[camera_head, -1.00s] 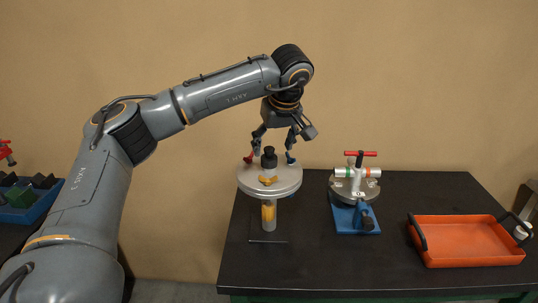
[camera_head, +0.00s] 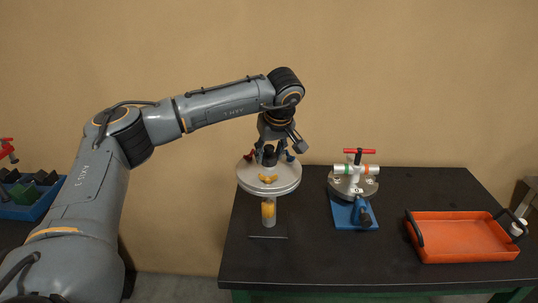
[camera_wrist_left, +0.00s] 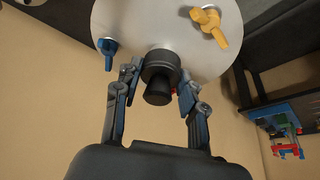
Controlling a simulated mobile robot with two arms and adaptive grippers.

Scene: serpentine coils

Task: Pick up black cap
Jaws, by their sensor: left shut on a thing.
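The black cap (camera_head: 269,155) stands upright at the middle of a round light-grey plate (camera_head: 249,179) on a pedestal. My left gripper (camera_head: 269,158) points down over the plate, with its fingers on both sides of the cap. In the left wrist view the fingers (camera_wrist_left: 159,82) are shut on the stepped black cap (camera_wrist_left: 160,74), which still appears to be at the plate (camera_wrist_left: 140,25). Its contact with the plate is hard to see. My right gripper is not in view.
A yellow wing nut (camera_head: 268,179), a blue one (camera_wrist_left: 107,51) and a red one (camera_head: 249,157) sit around the plate. To the right are a valve with a red handle (camera_head: 358,151) on a blue stand (camera_head: 343,217) and an orange tray (camera_head: 465,252). The table's front is clear.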

